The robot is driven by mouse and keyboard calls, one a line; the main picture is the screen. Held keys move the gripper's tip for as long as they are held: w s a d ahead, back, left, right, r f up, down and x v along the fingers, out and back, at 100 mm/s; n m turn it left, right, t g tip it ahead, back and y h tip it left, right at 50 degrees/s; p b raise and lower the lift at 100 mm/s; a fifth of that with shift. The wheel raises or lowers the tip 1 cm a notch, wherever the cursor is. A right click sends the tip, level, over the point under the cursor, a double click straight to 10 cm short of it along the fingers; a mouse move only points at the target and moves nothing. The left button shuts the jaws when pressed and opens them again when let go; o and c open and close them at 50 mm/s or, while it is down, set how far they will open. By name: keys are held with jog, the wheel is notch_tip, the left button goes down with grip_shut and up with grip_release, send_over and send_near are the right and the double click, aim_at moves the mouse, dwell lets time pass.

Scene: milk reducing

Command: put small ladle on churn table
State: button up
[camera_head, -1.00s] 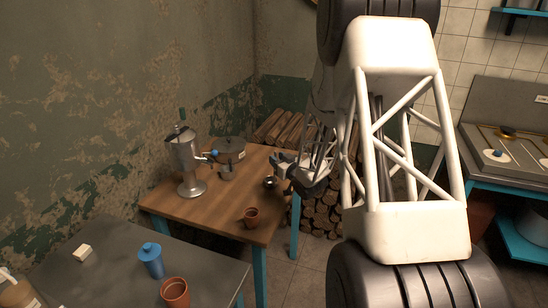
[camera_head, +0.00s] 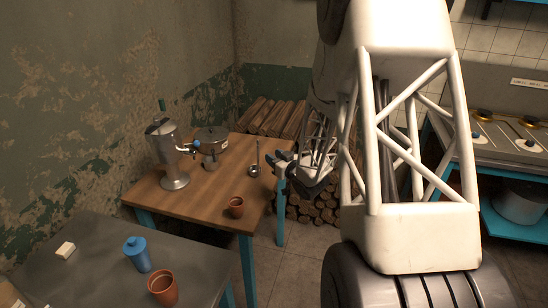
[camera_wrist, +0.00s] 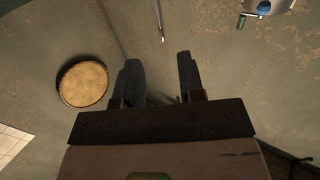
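The small ladle (camera_head: 256,168) stands on the wooden table with the metal churn (camera_head: 168,153), its bowl down and its thin handle upright, near the table's right side. The wooden table (camera_head: 205,203) has blue legs. My gripper (camera_head: 275,163) is just right of the ladle's handle, apart from it, at table height or a little above. In the wrist view my gripper (camera_wrist: 160,75) is open, with nothing between its fingers. The tip of a thin metal handle (camera_wrist: 161,22) shows ahead of the fingers.
A metal pot (camera_head: 211,140) and small cup stand near the churn. A clay cup (camera_head: 236,207) is near the table's front edge. Firewood (camera_head: 315,205) is stacked behind my gripper.

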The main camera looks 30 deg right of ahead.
jog(key=shift+r, duration=0.1)
dwell(0.3)
jog(key=s+a+r+m+g+h, duration=0.2)
jog(key=s+a+r+g+h, duration=0.35)
jog(key=s+a+r, duration=0.55)
jog(key=s+a+r+g, duration=0.2)
jog(key=s+a+g, duration=0.1)
jog(key=s, duration=0.6)
jog(key=s+a+r+g+y, duration=0.1)
jog(key=s+a+r+g, duration=0.1)
jog(key=s+a, duration=0.4)
jog(key=s+a+r+g+y, duration=0.1)
jog(key=s+a+g, duration=0.3)
jog(key=s, duration=1)
jog(key=shift+a+r+g, duration=0.35)
jog(key=shift+a+r, duration=0.1)
jog(key=shift+r, duration=0.05)
